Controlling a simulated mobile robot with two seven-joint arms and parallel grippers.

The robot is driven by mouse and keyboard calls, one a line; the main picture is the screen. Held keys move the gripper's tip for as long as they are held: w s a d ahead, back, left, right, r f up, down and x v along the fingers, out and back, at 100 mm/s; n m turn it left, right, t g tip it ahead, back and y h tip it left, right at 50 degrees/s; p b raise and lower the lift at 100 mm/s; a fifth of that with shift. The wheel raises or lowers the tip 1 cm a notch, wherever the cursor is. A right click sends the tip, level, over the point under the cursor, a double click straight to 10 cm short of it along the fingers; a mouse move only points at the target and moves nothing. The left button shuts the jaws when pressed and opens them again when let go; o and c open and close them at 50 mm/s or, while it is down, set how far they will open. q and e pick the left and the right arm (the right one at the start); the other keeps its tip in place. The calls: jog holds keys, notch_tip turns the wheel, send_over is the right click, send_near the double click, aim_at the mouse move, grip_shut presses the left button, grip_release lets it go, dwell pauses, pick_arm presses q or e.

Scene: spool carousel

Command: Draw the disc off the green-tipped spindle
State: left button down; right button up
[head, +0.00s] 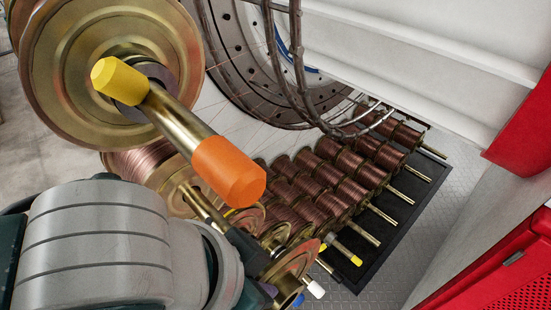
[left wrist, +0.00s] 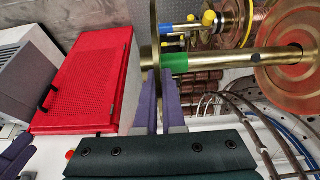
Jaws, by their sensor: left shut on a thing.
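In the left wrist view the green tip (left wrist: 174,63) ends a brass spindle (left wrist: 225,60) that runs in from the right. A thin disc (left wrist: 155,25) stands edge-on at the green tip's left end, with a short brass hub on its far side. My left gripper (left wrist: 160,80) is shut on the disc's lower rim. The disc hides whether the tip still reaches into its hole. In the head view my left gripper (head: 268,288) is low in the middle, beside a brass disc (head: 294,264). The green tip is hidden there. Purple pieces at the left wrist view's lower left may be my right gripper.
A large brass flange (left wrist: 287,48) sits farther along the green-tipped spindle. Rows of copper spools (head: 330,180) stand behind. A red cabinet (left wrist: 85,85) is at the left wrist view's left.

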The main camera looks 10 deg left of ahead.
pick_arm(q)
jog(key=shift+s+d+p, duration=0.3)
jog(key=shift+s+d, duration=0.25)
jog(key=shift+d, duration=0.2)
jog(key=shift+s+d+p, duration=0.3)
jog(key=shift+s+d, duration=0.25)
jog(key=shift+d, duration=0.2)
jog(key=s+a+p, duration=0.5)
jog(key=s+a, duration=0.2)
jog(key=s, duration=0.2)
jog(key=shift+s+a, duration=0.2)
jog(key=shift+a, duration=0.05)
